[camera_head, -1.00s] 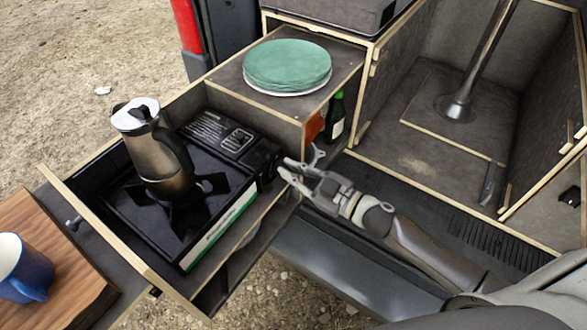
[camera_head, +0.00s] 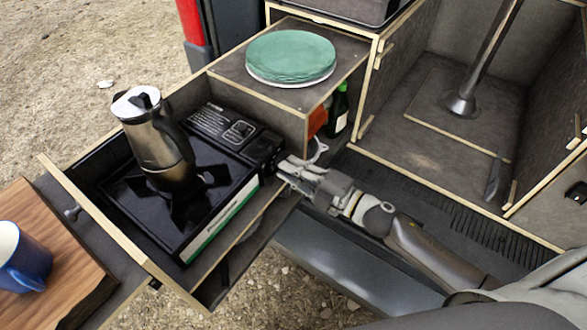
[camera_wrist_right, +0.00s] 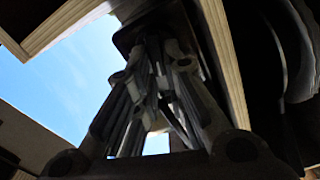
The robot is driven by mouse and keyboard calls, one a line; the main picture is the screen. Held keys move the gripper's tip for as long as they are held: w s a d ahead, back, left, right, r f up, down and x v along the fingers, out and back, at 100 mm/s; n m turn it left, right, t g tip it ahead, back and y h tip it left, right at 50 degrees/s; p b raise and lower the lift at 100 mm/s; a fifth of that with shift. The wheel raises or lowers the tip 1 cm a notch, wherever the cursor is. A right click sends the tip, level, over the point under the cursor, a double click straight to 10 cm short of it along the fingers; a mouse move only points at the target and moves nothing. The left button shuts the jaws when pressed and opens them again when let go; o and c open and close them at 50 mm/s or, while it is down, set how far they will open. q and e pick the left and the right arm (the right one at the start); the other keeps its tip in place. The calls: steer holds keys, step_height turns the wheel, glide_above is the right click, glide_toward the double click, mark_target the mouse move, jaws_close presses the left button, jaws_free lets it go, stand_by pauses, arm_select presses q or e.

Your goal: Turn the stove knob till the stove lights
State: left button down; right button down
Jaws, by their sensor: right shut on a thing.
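The black camping stove (camera_head: 232,140) sits in the pulled-out drawer, with a metal moka pot (camera_head: 156,142) upright on its burner. I see no flame under the pot. My right gripper (camera_head: 281,170) is at the stove's right end, where the stove knob is. Its fingers are closed in on the knob, which they hide almost wholly. In the right wrist view the fingers (camera_wrist_right: 160,55) come together against a dark part that is too dim to make out. My left gripper is not in view.
Green plates (camera_head: 290,58) are stacked on the box top behind the stove. A green bottle (camera_head: 338,110) stands under that top, close beyond my right gripper. A blue mug (camera_head: 22,262) sits on a wooden board (camera_head: 75,250) at the left. The drawer's wooden walls surround the stove.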

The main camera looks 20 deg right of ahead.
steer(key=n+b, duration=0.1)
steer(key=n, duration=0.3)
steer(key=f+n+b, duration=0.1)
steer(key=n+b, duration=0.1)
steer(key=n, duration=0.3)
steer(key=shift+f, duration=0.2)
steer(key=shift+n+b, duration=0.3)
steer(key=c, duration=1.5)
jaws_free()
steer(key=shift+r, duration=0.15)
